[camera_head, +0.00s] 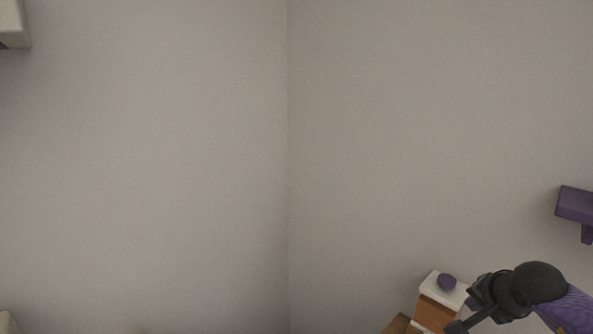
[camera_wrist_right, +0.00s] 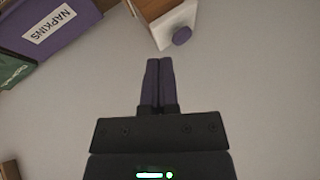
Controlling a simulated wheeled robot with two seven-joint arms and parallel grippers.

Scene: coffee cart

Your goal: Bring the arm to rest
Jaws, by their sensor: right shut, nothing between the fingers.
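My right gripper (camera_wrist_right: 159,82) is shut and empty, its two purple fingers side by side in the right wrist view. In the head view my right arm comes in at the lower right corner, with the black gripper (camera_head: 460,327) pointing down and left, partly cut off by the bottom edge. It is in the air, in front of a wooden box with a white top. My left gripper does not show in either view.
The wooden box with a white top (camera_head: 433,287) and purple knob (camera_head: 446,281) stands near the gripper; the knob also shows in the wrist view (camera_wrist_right: 182,36). A purple NAPKINS box (camera_wrist_right: 45,28) and a green box (camera_wrist_right: 14,70) are at upper left there. A purple shelf (camera_head: 574,204) juts out at right.

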